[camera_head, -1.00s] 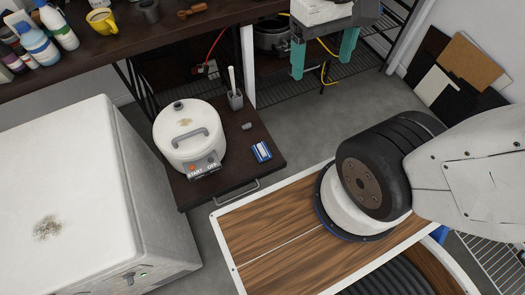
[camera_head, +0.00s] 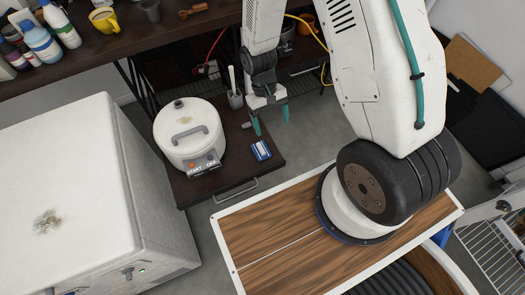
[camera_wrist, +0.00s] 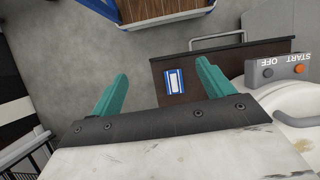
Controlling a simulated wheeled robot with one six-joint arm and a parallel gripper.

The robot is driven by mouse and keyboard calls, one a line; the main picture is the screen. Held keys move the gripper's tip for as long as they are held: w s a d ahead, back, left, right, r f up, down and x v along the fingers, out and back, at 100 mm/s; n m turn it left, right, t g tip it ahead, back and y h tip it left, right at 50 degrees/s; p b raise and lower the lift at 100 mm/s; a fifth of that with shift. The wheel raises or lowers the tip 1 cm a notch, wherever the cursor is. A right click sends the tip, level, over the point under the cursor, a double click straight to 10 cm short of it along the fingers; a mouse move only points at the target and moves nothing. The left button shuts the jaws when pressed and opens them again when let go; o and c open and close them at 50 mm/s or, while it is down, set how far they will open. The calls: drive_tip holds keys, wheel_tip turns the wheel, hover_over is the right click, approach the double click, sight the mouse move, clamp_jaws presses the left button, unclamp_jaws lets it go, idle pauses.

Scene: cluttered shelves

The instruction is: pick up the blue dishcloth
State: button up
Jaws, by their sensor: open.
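The blue dishcloth (camera_head: 260,150) is a small folded blue piece with a white patch, lying on the low dark shelf right of the white cooker. It also shows in the wrist view (camera_wrist: 175,81), between my two fingers in the picture and beyond them. My gripper (camera_head: 271,124) has teal fingers, spread apart and empty. It hangs above the shelf's back right part, behind the dishcloth in the head view. The wrist view shows both fingertips of my gripper (camera_wrist: 163,78) apart, with nothing between them touching.
The white cooker (camera_head: 188,135) stands left of the dishcloth, close to it. A grey cup with a utensil (camera_head: 235,98) stands behind. A drawer handle (camera_head: 236,190) sticks out at the shelf's front. A large white box (camera_head: 70,180) fills the left. Grey floor lies right of the shelf.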

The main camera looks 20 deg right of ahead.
wheel_tip(320, 180, down, 16)
drive_tip(key=t, duration=0.5)
hover_over(261, 148)
wheel_tip(261, 148, down, 2)
drive_tip(key=shift+s+a+f, duration=0.15)
drive_tip(key=shift+f, duration=0.35)
wheel_tip(261, 148, down, 7)
drive_tip(key=shift+c, duration=0.3)
drive_tip(key=c, duration=1)
